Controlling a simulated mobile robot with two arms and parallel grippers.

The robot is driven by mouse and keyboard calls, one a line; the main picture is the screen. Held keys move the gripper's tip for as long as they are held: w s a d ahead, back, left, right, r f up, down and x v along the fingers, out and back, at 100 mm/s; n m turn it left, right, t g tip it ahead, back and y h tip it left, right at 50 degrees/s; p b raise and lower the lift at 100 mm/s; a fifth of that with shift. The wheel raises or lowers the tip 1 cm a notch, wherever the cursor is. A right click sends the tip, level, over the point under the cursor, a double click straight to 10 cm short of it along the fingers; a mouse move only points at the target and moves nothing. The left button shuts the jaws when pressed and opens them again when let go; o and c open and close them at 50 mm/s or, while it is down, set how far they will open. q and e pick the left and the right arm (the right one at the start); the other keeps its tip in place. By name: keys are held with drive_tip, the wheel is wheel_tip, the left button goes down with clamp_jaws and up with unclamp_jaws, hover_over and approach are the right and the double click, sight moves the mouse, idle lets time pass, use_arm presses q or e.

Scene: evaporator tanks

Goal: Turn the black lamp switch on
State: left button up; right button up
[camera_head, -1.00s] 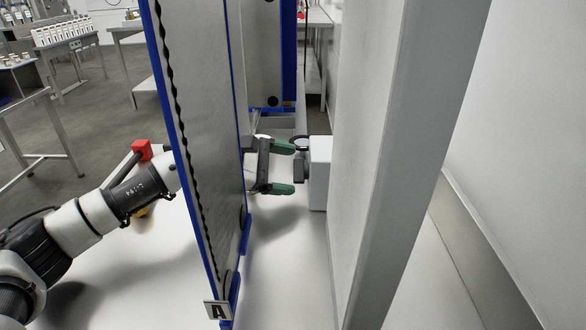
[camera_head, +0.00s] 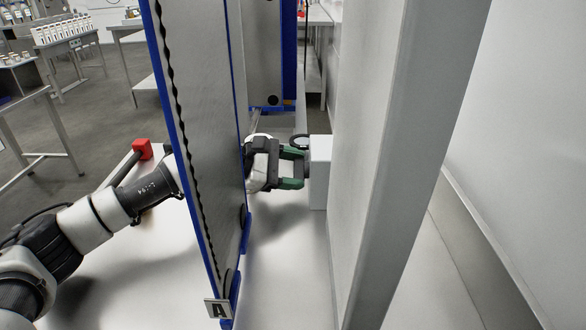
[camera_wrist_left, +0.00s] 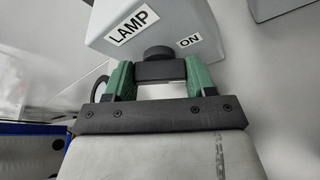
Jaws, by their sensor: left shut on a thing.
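The black lamp switch (camera_wrist_left: 160,68) is a dark knob on the face of a light grey box (camera_wrist_left: 150,28) labelled LAMP and ON in the left wrist view. In the head view the white box (camera_head: 320,172) is on the side of the grey post. My left gripper (camera_head: 295,167) has reached past the panel, and its green fingers are shut on the switch, one on each side. The fingers also show in the wrist view (camera_wrist_left: 160,75). The switch is mostly hidden between the fingers in the head view. My right gripper is not in view.
A tall grey panel with blue edges (camera_head: 195,150), marked A, stands between my left forearm and gripper. A grey post (camera_head: 400,130) rises close on the right. A red block (camera_head: 141,149) is behind my forearm. Tables with bottles (camera_head: 65,45) stand far back left.

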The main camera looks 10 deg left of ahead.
use_arm(q)
drive_tip(key=shift+n, duration=0.3)
drive_tip(key=shift+r+n+g+p, duration=0.1)
drive_tip(key=shift+n+g+p, duration=0.25)
drive_tip(key=shift+n+g, duration=0.05)
drive_tip(key=shift+w+n+g+p, duration=0.15)
drive_tip(key=shift+n+g+p, duration=0.4)
drive_tip(key=shift+n+g, duration=0.8)
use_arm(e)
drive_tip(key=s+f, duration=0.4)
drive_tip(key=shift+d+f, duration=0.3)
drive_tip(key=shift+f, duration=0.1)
use_arm(q)
drive_tip(key=shift+n, duration=0.25)
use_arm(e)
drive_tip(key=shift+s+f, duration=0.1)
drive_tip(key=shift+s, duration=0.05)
use_arm(q)
drive_tip(key=o, duration=0.9)
drive_tip(key=shift+a, duration=0.1)
